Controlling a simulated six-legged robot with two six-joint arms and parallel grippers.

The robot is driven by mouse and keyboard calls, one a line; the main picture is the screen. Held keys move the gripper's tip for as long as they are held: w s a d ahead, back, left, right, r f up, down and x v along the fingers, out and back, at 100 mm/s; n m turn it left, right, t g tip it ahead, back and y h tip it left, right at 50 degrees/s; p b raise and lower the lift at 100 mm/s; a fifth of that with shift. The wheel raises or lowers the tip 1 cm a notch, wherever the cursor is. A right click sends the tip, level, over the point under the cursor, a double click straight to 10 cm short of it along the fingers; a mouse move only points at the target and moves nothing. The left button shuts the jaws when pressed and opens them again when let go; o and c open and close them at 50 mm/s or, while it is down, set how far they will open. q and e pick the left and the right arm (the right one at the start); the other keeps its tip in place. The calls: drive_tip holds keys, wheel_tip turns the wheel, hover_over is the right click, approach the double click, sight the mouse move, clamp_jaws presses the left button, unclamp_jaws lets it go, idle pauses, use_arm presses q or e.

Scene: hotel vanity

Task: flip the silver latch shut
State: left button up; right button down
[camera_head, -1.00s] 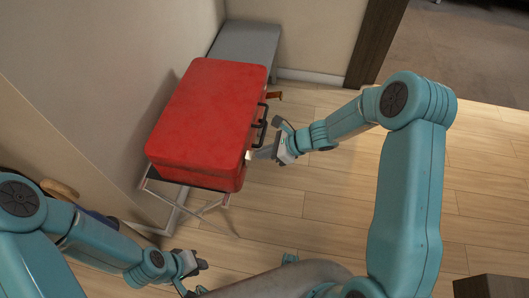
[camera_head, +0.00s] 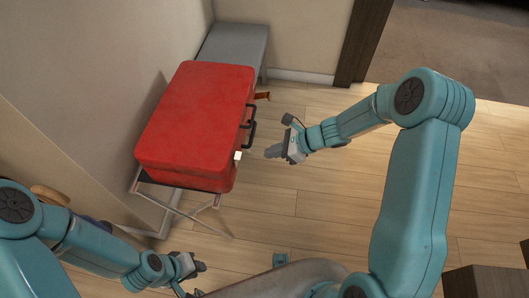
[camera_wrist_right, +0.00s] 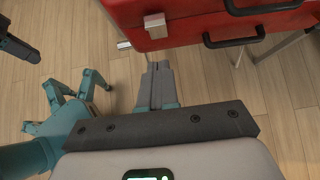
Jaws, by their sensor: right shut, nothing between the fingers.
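The red suitcase (camera_head: 195,115) lies closed on a folding rack. A small silver latch (camera_head: 238,156) shows on its right side near the front corner. In the right wrist view the latch (camera_wrist_right: 155,24) is a bright plate by the case's seam, with another small silver piece (camera_wrist_right: 124,45) at the case edge. I cannot tell whether the latch is flipped shut. My right gripper (camera_head: 268,153) is shut and empty, pointing at the latch side with a gap between; its fingers (camera_wrist_right: 155,72) show together, apart from the case. My left gripper (camera_head: 201,279) is low at the front, apparently open and empty.
Dark handles (camera_head: 251,127) stick out from the suitcase's right side, with a brown tag (camera_head: 263,96) behind. The rack's crossed legs (camera_head: 200,212) stand below. A grey bench (camera_head: 235,45) is at the back by the wall.

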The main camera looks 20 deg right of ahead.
drive_tip(key=v, duration=0.7)
drive_tip(key=shift+a+r+p, duration=0.2)
drive_tip(key=shift+r+p, duration=0.05)
drive_tip(key=shift+p, duration=0.2)
drive_tip(key=shift+w, duration=0.15)
